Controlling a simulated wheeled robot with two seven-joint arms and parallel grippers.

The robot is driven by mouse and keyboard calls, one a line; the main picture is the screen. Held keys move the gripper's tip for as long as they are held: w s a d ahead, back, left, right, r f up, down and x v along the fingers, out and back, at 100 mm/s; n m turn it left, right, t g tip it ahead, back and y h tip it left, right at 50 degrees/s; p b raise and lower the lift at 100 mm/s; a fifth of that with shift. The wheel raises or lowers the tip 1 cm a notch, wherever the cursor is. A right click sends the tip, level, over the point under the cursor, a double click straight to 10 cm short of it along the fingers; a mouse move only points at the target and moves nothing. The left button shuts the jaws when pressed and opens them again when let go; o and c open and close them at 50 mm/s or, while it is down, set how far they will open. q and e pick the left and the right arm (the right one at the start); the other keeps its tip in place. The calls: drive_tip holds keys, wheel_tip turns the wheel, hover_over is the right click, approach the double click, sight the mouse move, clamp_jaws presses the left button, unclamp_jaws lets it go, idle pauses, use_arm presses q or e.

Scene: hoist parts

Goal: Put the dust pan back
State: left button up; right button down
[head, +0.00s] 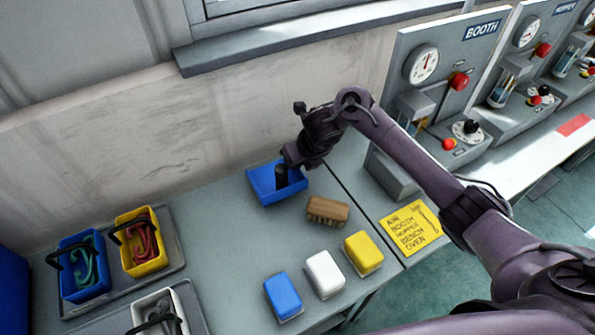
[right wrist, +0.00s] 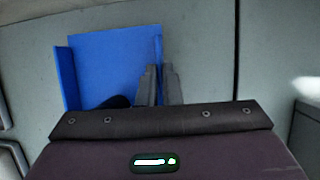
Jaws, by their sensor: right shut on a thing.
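The blue dust pan (head: 262,187) is at the back of the grey bench, near the wall, with a dark handle-like part (head: 281,176) in it. My right gripper (head: 290,163) reaches down to its right side. In the right wrist view the two grey fingers (right wrist: 160,85) are shut on the right side wall of the dust pan (right wrist: 110,60). I cannot tell whether the pan rests on the bench or is just above it. My left gripper is not in view.
A wooden brush (head: 327,211) lies just in front of the pan. Blue (head: 283,296), white (head: 324,274) and yellow (head: 363,253) blocks stand nearer. Bins on trays (head: 178,246) are at left. The booth panel (head: 400,170) stands at right. Bench left of the pan is clear.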

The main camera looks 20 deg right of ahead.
wheel_tip(320, 180, down, 3)
drive_tip(key=shift+r, duration=0.1)
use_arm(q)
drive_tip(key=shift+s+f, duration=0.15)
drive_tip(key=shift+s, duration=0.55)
use_arm(e)
drive_tip(key=shift+f, duration=0.3)
drive_tip(key=c, duration=1.6)
unclamp_jaws()
drive_tip(key=v, duration=0.7)
use_arm(q)
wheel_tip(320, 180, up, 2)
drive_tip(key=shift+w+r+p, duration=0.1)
drive_tip(key=shift+p, duration=0.9)
use_arm(e)
approach(297, 172)
drive_tip(key=shift+d+r, duration=0.3)
drive_tip(key=shift+r, duration=0.55)
